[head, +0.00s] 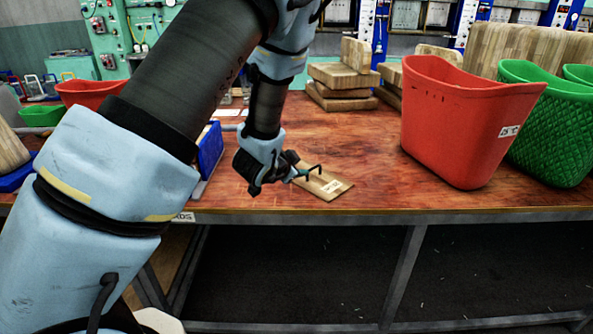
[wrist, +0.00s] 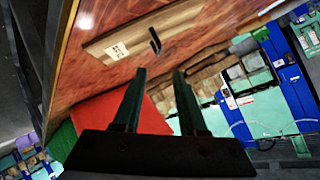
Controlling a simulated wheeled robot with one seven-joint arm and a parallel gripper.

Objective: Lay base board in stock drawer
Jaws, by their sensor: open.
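The base board (head: 338,190) is a flat, light wooden board with a white label. It lies on the red-brown table near the front edge. In the wrist view the board (wrist: 178,22) shows a small dark piece standing near its middle. My gripper (head: 309,173) is just over the board's left part in the head view. In the wrist view my gripper (wrist: 159,74) has its two fingers apart with nothing between them, pointing toward the board. I cannot make out the stock drawer for certain; my arm hides much of the area below the table's left edge.
A red bin (head: 455,125) and a green bin (head: 548,135) stand on the right. Stacked wooden blocks (head: 345,78) lie behind the board. A blue holder (head: 210,150) stands left of my gripper. The table (head: 370,150) is clear between board and red bin.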

